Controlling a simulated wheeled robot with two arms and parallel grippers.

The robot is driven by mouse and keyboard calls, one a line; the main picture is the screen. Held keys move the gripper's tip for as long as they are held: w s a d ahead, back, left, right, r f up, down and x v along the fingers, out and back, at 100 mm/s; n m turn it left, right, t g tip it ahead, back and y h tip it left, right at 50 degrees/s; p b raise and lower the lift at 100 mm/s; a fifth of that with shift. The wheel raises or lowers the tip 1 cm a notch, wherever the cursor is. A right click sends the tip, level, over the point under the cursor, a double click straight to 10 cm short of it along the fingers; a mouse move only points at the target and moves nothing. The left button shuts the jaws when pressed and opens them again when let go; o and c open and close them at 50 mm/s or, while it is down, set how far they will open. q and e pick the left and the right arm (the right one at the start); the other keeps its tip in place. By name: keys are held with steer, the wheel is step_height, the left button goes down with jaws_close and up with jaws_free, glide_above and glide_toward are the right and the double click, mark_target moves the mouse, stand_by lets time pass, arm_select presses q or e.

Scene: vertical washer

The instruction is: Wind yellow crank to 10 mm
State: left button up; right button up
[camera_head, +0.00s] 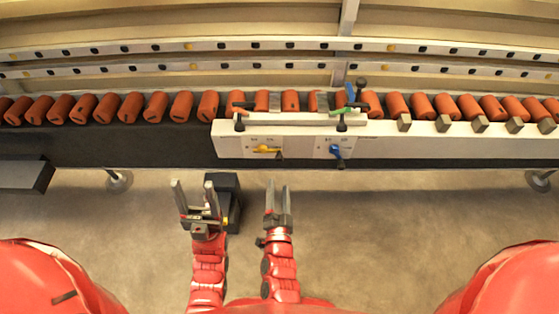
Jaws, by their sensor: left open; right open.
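The yellow crank (266,149) sits on the left part of the white panel (300,147) of the washer. A blue crank (337,152) is on the same panel, further right. My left gripper (195,191) is open and empty, below and left of the yellow crank and apart from it. My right gripper (277,193) is open and empty, below the yellow crank and apart from it. The marks by the cranks are too small to read, so the millimetre setting cannot be told.
A row of orange rollers (130,107) runs along the machine, with a dark ledge (110,140) in front. A green handle (351,92) is above the panel's right end. A dark box-like object (228,190) is beside my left gripper. The floor (400,215) to the right is clear.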

mark_target(279, 162)
steer(key=w+b, duration=0.4)
steer(key=w, duration=0.6)
steer(key=shift+w+f, duration=0.1)
steer(key=shift+w, duration=0.3)
steer(key=shift+w+b, duration=0.3)
steer(key=shift+w, duration=0.3)
steer(key=shift+s, duration=0.1)
jaws_close()
